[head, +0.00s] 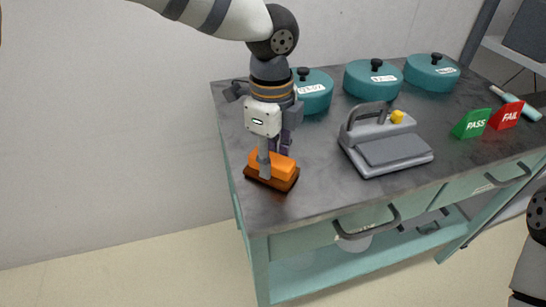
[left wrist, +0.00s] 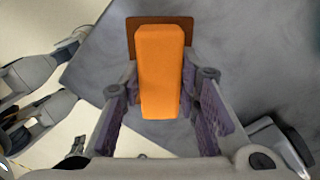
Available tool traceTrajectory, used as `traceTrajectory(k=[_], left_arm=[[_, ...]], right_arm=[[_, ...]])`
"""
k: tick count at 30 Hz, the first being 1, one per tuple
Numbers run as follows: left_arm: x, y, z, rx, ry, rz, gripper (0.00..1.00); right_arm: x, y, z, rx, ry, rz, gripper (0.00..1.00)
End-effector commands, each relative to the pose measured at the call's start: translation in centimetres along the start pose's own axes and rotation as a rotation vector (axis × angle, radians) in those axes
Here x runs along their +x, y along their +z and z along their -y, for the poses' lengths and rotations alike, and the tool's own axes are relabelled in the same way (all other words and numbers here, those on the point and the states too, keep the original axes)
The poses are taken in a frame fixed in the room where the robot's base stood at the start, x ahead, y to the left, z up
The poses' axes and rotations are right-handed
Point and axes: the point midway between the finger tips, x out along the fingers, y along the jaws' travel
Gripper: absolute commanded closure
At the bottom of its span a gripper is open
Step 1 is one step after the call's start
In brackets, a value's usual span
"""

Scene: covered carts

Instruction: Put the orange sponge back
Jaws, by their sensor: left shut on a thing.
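The orange sponge (head: 283,164) is a small block at the cart top's left front corner. My left gripper (head: 270,150) points down and is shut on it. In the left wrist view the sponge (left wrist: 160,75) lies between the two purple-padded fingers (left wrist: 165,112). A flat brown holder (head: 286,183) is directly below the sponge and also shows behind its far end in the left wrist view (left wrist: 131,35). I cannot tell whether the sponge rests on it or is just above it. Parts of my right arm show at the head view's right edge; its jaws are not clear.
Several teal lidded pots (head: 372,82) stand along the back of the dark cart top (head: 320,185). A grey device with a handle and yellow knob (head: 390,150) is right of my left gripper. Green PASS (head: 471,124) and red FAIL (head: 507,115) signs stand further right.

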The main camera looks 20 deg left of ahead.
Motion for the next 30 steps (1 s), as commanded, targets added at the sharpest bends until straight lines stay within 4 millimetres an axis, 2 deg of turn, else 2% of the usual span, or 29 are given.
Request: traceTrajectory(k=[10, 11, 13, 23, 26, 30], left_arm=[[0.5, -0.1, 0.0, 0.000, -0.003, -0.001, 0.97], [0.5, 0.0, 0.0, 0.000, -0.003, -0.001, 0.66], [0.5, 0.0, 0.0, 0.000, -0.003, -0.001, 0.51], [0.2, 0.0, 0.0, -0.001, -0.004, -0.002, 0.51], [-1.7, 0.0, 0.1, -0.001, -0.010, 0.001, 0.51], [-5.8, 0.0, 0.1, -0.003, -0.013, 0.000, 0.51]], right_arm=[[-0.1, 0.0, 0.0, 0.000, 0.000, -0.002, 1.00], [-0.1, 0.0, 0.0, 0.000, 0.000, -0.001, 1.00], [0.0, 0.0, 0.0, 0.000, 0.000, -0.001, 1.00], [0.0, 0.0, 0.0, 0.000, 0.000, 0.000, 1.00], [-0.3, -0.2, 0.0, 0.000, 0.000, -0.008, 1.00], [-0.8, -0.4, 0.0, 0.000, -0.001, -0.023, 1.00]])
